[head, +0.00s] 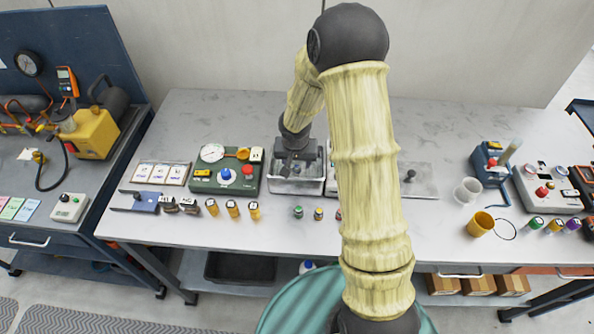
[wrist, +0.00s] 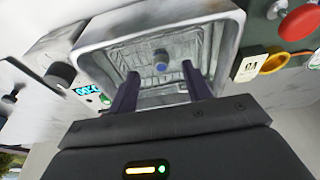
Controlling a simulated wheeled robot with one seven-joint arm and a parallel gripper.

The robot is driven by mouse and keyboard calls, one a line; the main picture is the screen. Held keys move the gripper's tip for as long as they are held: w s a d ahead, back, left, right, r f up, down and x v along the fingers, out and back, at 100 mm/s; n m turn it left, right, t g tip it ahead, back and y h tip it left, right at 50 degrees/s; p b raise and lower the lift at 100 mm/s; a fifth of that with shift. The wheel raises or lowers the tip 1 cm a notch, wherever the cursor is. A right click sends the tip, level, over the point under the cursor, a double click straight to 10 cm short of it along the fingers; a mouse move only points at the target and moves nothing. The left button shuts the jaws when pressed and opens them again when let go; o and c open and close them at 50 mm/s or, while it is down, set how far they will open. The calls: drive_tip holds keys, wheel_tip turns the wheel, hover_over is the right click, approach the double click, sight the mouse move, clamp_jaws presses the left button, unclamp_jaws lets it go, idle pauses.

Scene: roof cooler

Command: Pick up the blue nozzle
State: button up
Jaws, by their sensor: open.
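In the head view the basin (head: 290,187) stands towards the back of the bench, and I cannot make out the blue piece there. My gripper (wrist: 160,72) is open and empty above the basin, pointing down into it. In the head view my gripper (head: 298,159) partly covers the basin.
A green panel (head: 203,186) with a gauge and knobs stands close left of the basin. A clear cup (head: 467,191) and an orange cup (head: 480,224) stand at right. My arm hides the bench middle.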

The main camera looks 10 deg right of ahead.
sight(297, 167)
drive_tip(key=shift+w+x, duration=0.2)
drive_tip(key=shift+x, duration=2.45)
drive_tip(key=shift+r, duration=0.1)
drive_tip(key=c, duration=1.1)
drive_tip(key=shift+o, duration=0.2)
drive_tip(key=shift+r+p, duration=0.1)
drive_tip(key=shift+p, duration=0.2)
clamp_jaws()
wheel_tip(297, 167, up, 10)
drive_tip(key=shift+f+p, duration=0.1)
drive_tip(key=shift+p, duration=0.3)
